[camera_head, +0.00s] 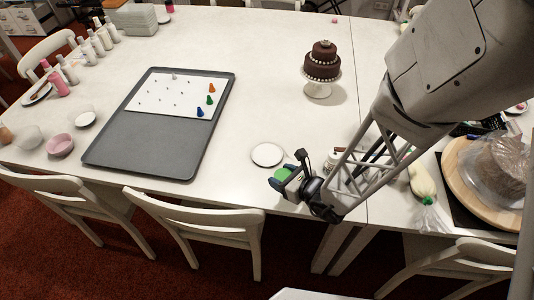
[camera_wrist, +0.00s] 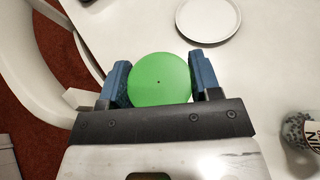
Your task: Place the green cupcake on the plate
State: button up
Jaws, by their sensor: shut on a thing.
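The green cupcake (camera_wrist: 160,80) sits between the two blue fingers of my gripper (camera_wrist: 160,84) in the wrist view, which is shut on it. In the head view the cupcake (camera_head: 281,173) shows as a small green patch at my gripper (camera_head: 283,179), near the front edge of the table. The white plate (camera_head: 267,154) is empty and lies just behind and left of my gripper. In the wrist view the plate (camera_wrist: 208,18) is at the top, ahead and to the right of the cupcake, apart from it. The cupcake's underside is hidden.
A grey tray (camera_head: 135,150) with a white sheet and small coloured pieces lies to the left. A chocolate cake (camera_head: 322,61) on a stand is behind. A jar (camera_wrist: 301,130) stands right of my gripper. Chairs (camera_head: 205,225) line the front edge.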

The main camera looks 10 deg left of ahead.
jog(key=shift+w, duration=0.15)
send_over(266, 154)
jog(key=shift+f, duration=0.75)
dwell(0.3)
jog(key=shift+f, duration=1.75)
jog(key=shift+f, duration=0.1)
jog(key=o, duration=0.9)
